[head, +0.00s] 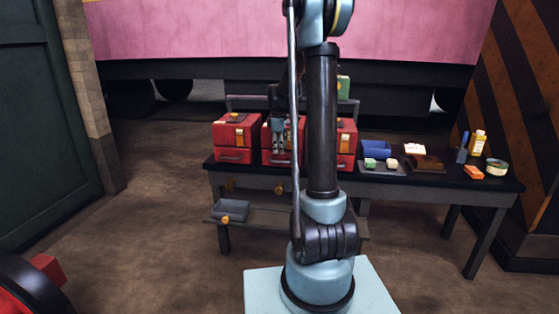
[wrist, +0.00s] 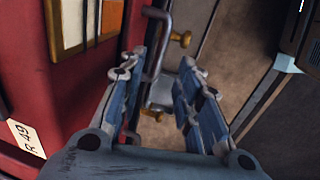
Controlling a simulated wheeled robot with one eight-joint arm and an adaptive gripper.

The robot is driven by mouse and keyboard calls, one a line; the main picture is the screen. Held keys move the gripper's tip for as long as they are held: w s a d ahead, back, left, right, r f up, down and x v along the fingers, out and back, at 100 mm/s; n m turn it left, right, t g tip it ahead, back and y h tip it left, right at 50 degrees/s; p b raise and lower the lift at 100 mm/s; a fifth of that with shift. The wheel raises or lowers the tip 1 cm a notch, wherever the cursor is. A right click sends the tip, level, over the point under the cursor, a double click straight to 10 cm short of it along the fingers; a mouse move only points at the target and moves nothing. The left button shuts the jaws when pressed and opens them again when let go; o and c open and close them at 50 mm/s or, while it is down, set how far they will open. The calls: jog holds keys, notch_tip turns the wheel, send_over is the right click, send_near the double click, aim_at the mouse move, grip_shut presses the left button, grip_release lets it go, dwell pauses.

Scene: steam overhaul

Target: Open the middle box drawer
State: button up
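Several red boxes stand in a row on the dark table. The middle box (head: 267,156) is partly hidden behind my arm and gripper. Its lower front has a drawer (head: 270,159), which looks shut as far as I can see. My gripper (head: 283,151) is in front of this box, fingers pointing down. In the wrist view, a red box front (wrist: 80,85) fills the left side, with a pale label at its lower left. My gripper (wrist: 160,70) is open there. A dark metal handle (wrist: 157,45) shows between the fingertips; I cannot tell whether they touch it.
The left red box (head: 231,138) and right red box (head: 347,140) flank the middle one. A blue bin (head: 376,150), blocks, a bottle (head: 478,142) and a tin (head: 497,167) are on the right half. A grey tray (head: 231,209) sits on the lower shelf.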

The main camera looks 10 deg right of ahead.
aim_at(280, 162)
jog(key=shift+w+d+f, duration=0.1)
jog(key=shift+w+f, duration=0.1)
jog(key=shift+f, duration=0.9)
jog(key=shift+w+d+f, duration=0.1)
jog(key=shift+w+f, duration=0.05)
jog(key=shift+f, duration=0.95)
jog(key=shift+w+f, duration=0.2)
jog(key=shift+f, duration=0.9)
grip_shut()
